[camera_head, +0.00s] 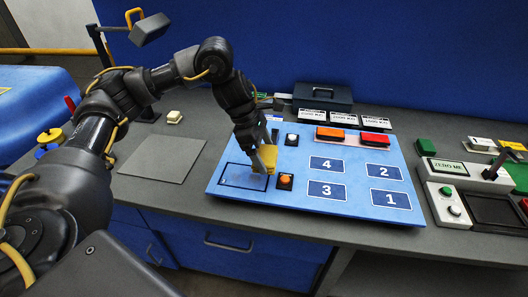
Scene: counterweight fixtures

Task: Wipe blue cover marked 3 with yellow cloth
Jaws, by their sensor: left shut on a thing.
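A light blue panel (300,214) lies on the grey counter with dark blue covers marked by white numbers. The blue cover marked 3 (316,192) is in the front middle of the panel, below the cover marked 4 (327,164). The cover marked 2 (377,172) and the cover marked 1 (390,199) are to its right. My left gripper (266,157) is shut on the yellow cloth (261,160). It is over the panel's left part, left of cover 3 and apart from it. My right gripper is not in view.
An orange button (286,179) sits between the cloth and cover 3. An outlined rectangle (236,181) is at the panel's left. An orange block (330,134) and a red block (375,139) stand at the panel's back. A flat grey plate (161,159) lies left of the panel.

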